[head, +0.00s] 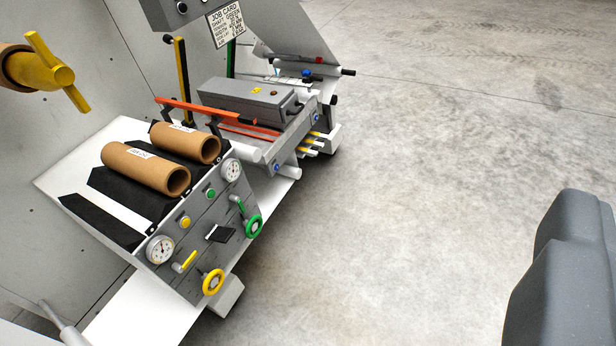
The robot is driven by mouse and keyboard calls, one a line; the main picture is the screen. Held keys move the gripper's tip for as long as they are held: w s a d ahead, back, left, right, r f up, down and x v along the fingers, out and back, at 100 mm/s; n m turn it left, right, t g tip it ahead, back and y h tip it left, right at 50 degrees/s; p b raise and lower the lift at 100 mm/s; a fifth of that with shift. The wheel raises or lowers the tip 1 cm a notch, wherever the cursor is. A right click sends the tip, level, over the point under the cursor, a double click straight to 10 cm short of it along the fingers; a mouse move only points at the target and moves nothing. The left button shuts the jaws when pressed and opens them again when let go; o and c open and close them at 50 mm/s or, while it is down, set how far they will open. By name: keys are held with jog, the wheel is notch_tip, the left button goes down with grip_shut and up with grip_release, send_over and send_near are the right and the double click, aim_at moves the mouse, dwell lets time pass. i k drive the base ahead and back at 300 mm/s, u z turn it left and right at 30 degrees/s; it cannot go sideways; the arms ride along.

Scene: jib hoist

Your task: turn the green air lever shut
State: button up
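The green air lever (238,203) is a small handle on the sloping grey control panel (205,231), below the right gauge and just above the green handwheel (253,226). It lies slanted, and nothing touches it. A matching yellow lever (184,262) is lower left on the panel, near the yellow handwheel (212,282). A dark grey rounded part (565,275) fills the lower right edge and looks like part of my gripper. It is well apart from the panel. Its fingertips are not visible, so I cannot tell its opening.
Two brown cardboard tubes (145,167) lie on the machine behind the panel. A yellow bar handle (56,71) on a brown roll juts in at upper left. A job card (226,24) hangs at the top. The concrete floor (430,170) to the right is clear.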

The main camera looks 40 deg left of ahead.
aim_at(232, 198)
jog(key=u, duration=0.2)
jog(key=i, duration=1.35)
jog(key=u, duration=0.8)
